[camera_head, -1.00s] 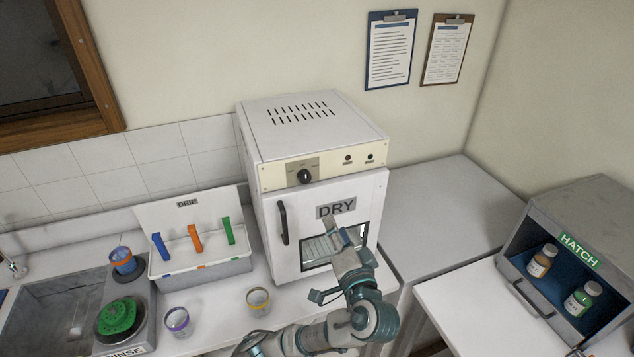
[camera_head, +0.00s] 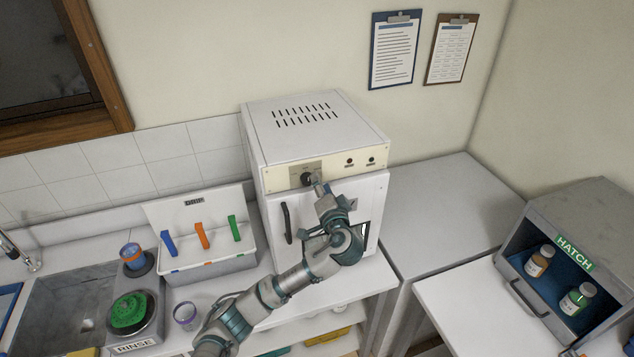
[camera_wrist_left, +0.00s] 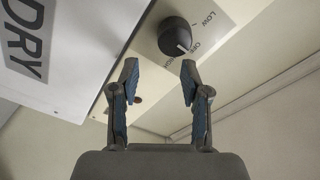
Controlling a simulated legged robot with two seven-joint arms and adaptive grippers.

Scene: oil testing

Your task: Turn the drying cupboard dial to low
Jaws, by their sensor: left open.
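The drying cupboard (camera_head: 285,152) is a white box with a cream control panel and a door below, which looks shut. Its black dial (camera_head: 307,180) is on the panel's left part. In the left wrist view the round black dial (camera_wrist_left: 174,36) has a light pointer line, with LOW, OFF and another, partly readable label around it. The pointer is turned away from LOW, towards the OFF side; its exact mark is hard to tell. My left gripper (camera_head: 317,178) is open just in front of the dial. In the wrist view its fingertips (camera_wrist_left: 159,70) are empty and apart from the dial.
Left of the cupboard stand the DRIP rack (camera_head: 205,262) with coloured clips, a cup (camera_head: 186,315) and a sink (camera_head: 62,308). The grey hatch box (camera_head: 520,260) with two bottles is at the right. The grey counter (camera_head: 440,215) between is clear.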

